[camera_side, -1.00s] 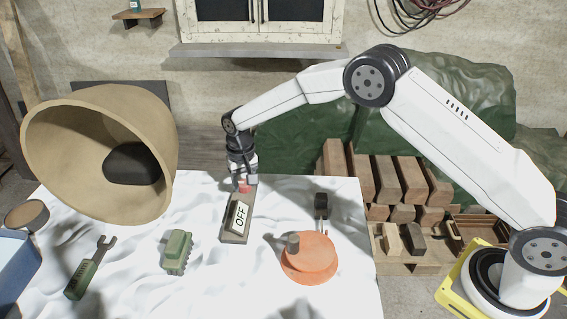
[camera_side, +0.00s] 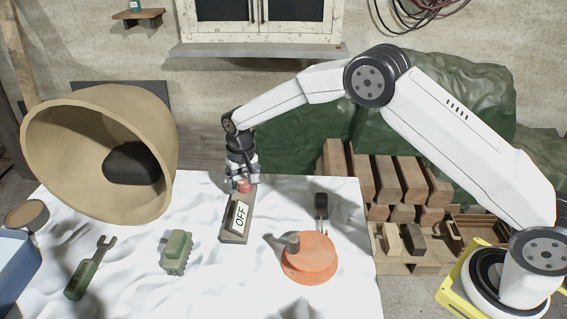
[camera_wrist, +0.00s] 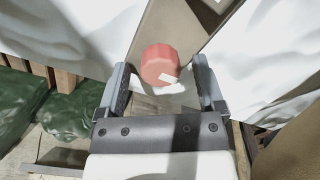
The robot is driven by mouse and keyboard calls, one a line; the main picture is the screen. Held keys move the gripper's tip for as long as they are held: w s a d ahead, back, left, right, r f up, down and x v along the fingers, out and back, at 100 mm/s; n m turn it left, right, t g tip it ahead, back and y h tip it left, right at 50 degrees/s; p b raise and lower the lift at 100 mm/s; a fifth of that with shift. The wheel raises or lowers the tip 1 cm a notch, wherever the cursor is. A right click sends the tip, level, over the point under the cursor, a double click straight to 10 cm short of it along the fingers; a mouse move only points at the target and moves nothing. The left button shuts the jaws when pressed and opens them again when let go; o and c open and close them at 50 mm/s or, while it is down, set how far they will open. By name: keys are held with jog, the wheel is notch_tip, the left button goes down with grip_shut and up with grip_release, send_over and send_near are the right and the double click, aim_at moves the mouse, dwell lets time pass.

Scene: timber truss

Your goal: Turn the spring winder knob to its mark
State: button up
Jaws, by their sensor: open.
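The spring winder knob is a red, faceted cap (camera_wrist: 160,64) with a white stripe, on a grey-brown base plate (camera_side: 234,237). It also shows in the side view (camera_side: 243,186), partly covered by my gripper. A block marked "OFF" (camera_side: 240,216) sits on the same plate, in front of the knob. My gripper (camera_wrist: 163,82) is open, with one finger on each side of the knob. In the side view my gripper (camera_side: 243,183) points down at the knob. I cannot tell whether the fingers touch it. The mark on the base cannot be made out.
On the white cloth (camera_side: 205,285) lie an orange disc with a grey post (camera_side: 308,262), a small black tool (camera_side: 321,206), a green brush-like block (camera_side: 176,252) and a fork-ended tool (camera_side: 90,270). A large tan horn (camera_side: 60,145) stands at left.

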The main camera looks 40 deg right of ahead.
aim_at(245, 183)
jog(key=shift+r, duration=0.1)
jog(key=shift+r, duration=3.8)
jog(key=shift+s, duration=0.1)
jog(key=shift+s+d+r, duration=0.2)
jog(key=shift+s+d, duration=0.2)
jog(key=shift+d, duration=0.05)
jog(key=s+d+n+t, duration=0.1)
jog(key=s+d, duration=0.4)
jog(key=s, duration=0.9)
jog(key=s+d+n+t, duration=0.1)
jog(key=s+d, duration=0.4)
jog(key=s, duration=0.8)
jog(key=shift+s+d+t, duration=0.2)
jog(key=shift+s+t, duration=0.1)
jog(key=shift+s, duration=0.05)
